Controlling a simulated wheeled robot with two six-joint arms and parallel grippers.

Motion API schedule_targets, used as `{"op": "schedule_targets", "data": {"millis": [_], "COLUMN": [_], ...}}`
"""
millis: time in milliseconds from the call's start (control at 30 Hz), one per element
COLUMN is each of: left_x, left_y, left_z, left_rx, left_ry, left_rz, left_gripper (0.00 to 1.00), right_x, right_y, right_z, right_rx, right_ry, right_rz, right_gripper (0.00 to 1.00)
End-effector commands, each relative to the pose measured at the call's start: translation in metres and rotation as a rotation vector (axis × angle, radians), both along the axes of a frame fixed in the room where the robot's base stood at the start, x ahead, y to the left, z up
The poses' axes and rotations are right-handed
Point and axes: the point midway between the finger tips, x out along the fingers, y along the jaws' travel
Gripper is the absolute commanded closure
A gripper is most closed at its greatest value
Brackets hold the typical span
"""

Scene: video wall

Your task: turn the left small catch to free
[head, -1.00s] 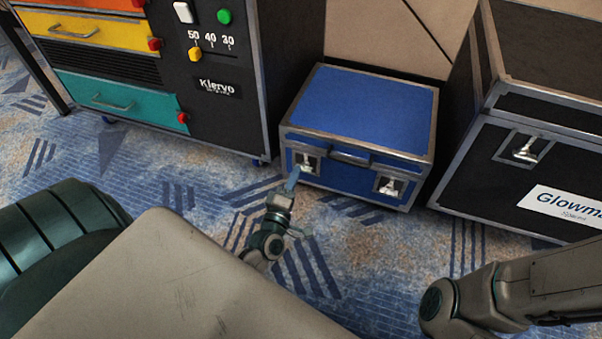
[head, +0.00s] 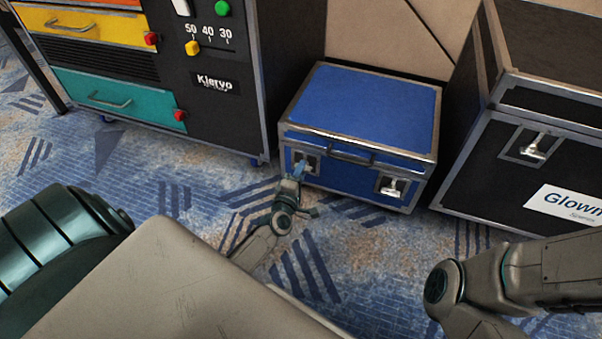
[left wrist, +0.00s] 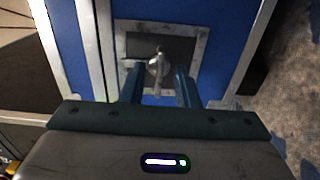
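The blue case (head: 360,110) with metal edges stands on the carpet, its lid down. Its left small catch (left wrist: 158,68) is a silver piece in a recessed metal-framed plate on the front. My left gripper (head: 300,168) is at this catch in the head view and partly covers it. In the left wrist view the two fingers of the left gripper (left wrist: 160,88) are apart, one on each side of the catch; contact cannot be told. The right small catch (head: 391,186) is on the same front face. My right gripper is out of view.
A dark cabinet with coloured drawers (head: 110,90) stands to the left. A large black case (head: 500,170) with its own catch (head: 537,147) stands close on the right. A handle (head: 350,155) lies between the blue case's catches. Carpet in front is open.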

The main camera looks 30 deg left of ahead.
Motion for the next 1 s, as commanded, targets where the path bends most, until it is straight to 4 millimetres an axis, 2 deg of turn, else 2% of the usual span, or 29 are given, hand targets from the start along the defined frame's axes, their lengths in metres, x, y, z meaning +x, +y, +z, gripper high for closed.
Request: {"op": "schedule_targets", "data": {"millis": [300, 433, 467, 767, 1000], "left_x": [0.003, 0.0028, 0.0028, 0.0026, 0.0024], "left_y": [0.0007, 0.0007, 0.0007, 0.0005, 0.0005], "left_z": [0.0006, 0.0006, 0.0006, 0.0, -0.001], "left_rx": [0.0, 0.0, 0.0, -0.031, -0.158], "left_ry": [-0.001, -0.001, -0.001, -0.007, -0.038], "left_rz": [0.0, 0.0, 0.0, 0.0, 0.0], "left_gripper": [0.72, 0.97, 1.0, 1.0, 1.0], "right_x": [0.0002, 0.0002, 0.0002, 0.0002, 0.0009], "right_y": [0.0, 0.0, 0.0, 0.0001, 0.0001], "right_z": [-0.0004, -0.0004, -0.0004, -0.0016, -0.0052], "right_rx": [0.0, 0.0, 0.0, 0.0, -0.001], "right_ry": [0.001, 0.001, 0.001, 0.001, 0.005], "right_rz": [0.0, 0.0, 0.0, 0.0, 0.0], "right_gripper": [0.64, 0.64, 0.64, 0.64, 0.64]}}
